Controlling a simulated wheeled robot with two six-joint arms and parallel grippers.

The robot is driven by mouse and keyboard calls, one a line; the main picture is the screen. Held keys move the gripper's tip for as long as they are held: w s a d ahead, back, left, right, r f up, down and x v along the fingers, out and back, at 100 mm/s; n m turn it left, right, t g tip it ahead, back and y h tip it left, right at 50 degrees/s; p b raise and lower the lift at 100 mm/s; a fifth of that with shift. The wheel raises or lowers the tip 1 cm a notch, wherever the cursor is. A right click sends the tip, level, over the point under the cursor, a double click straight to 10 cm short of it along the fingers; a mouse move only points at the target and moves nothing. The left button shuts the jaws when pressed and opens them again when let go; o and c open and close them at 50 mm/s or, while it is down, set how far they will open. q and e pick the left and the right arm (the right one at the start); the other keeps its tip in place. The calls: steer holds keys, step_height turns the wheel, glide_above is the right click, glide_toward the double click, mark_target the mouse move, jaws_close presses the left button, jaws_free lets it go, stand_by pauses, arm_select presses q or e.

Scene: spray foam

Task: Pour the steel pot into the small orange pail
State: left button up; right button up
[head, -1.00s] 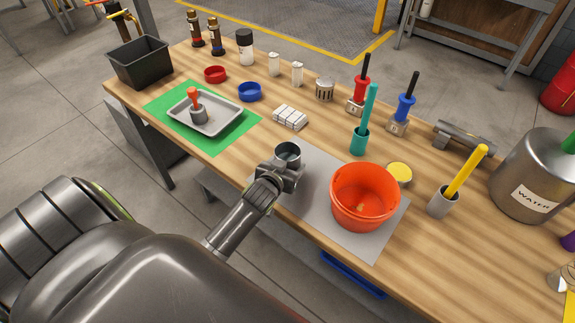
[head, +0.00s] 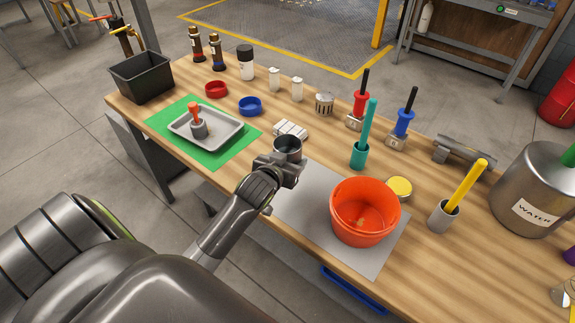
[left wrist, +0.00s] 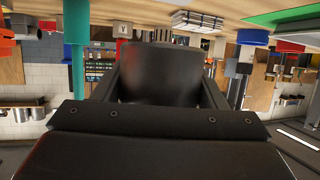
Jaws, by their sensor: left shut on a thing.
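The small steel pot (head: 288,144) is in my left gripper (head: 284,166). It looks upright, with its round opening facing up, above the table near the left end of the grey mat. Its contents cannot be made out. In the left wrist view the pot (left wrist: 160,72) is a dark shape between the fingers. The orange pail (head: 342,224) stands upright on the mat, to the right of the pot and apart from it. A little material shows on its floor. My right gripper is not in view.
Behind the pot lie white blocks (head: 291,130). A teal cup with a stick (head: 359,155) and a yellow lid (head: 399,187) stand behind the pail. A grey tray (head: 226,141) sits on a green mat at left. Bare mat (head: 312,200) lies between pot and pail.

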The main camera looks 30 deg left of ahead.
arm_select(q)
steer(key=shift+r, duration=0.6)
steer(key=shift+w+d, duration=0.1)
steer(key=shift+d, duration=0.15)
steer(key=w+d+r+m+g+h+p, duration=0.1)
steer(key=w+d+m+h+p, duration=0.1)
steer(key=d+m+h+p, duration=0.1)
steer(key=w+d+m+g+h+p, duration=0.1)
steer(key=d+m+h+p, duration=0.3)
steer(key=d, duration=0.6)
steer(key=shift+w+d+r+m+h+p, duration=0.2)
steer(key=shift+w+r+m+h+p, duration=0.15)
steer(key=shift+m+h, duration=0.95)
steer(key=shift+n+h, duration=0.3)
